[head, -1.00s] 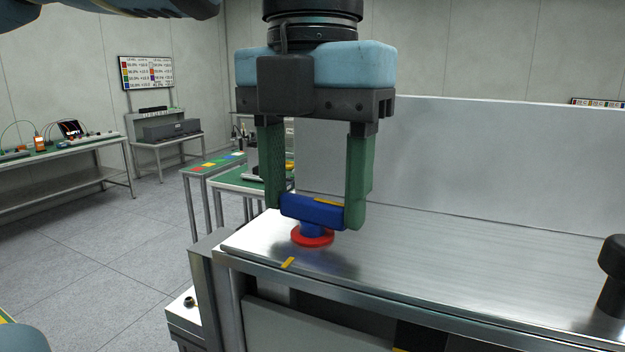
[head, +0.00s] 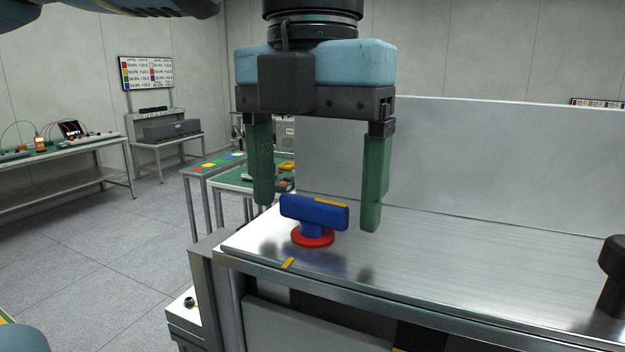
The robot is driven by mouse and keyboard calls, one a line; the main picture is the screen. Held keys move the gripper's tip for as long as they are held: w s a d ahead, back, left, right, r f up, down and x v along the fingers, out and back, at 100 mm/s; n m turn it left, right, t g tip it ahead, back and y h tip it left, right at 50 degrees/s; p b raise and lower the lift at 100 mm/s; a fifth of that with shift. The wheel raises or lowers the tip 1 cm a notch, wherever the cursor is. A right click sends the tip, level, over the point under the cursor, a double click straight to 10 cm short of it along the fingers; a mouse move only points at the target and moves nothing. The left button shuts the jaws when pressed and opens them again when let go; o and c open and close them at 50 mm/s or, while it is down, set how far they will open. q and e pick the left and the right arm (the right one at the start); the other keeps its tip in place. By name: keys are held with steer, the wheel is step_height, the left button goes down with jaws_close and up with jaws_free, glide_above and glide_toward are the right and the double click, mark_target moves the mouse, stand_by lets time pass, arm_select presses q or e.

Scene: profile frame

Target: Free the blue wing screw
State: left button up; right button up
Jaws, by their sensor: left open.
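The blue wing screw (head: 314,212) stands upright on a red ring (head: 313,237) near the left end of the metal bench top. Its wide blue bar carries a yellow mark along the top edge. My left gripper (head: 317,215) comes down from above with its two green fingers spread wide, one on each side of the bar. A gap shows between the bar and the right finger, and the left finger also looks clear of the bar. My right gripper is not in view.
The metal bench top (head: 450,265) is clear to the right of the screw, up to a black knob (head: 613,275) at the right edge. A grey upright panel (head: 480,155) stands along the back. A yellow mark (head: 288,263) lies near the front edge.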

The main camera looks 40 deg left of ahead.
mark_target(312, 199)
arm_select(q)
step_height(312, 199, up, 8)
steer(key=shift+f+p, duration=0.15)
steer(key=shift+p, duration=0.3)
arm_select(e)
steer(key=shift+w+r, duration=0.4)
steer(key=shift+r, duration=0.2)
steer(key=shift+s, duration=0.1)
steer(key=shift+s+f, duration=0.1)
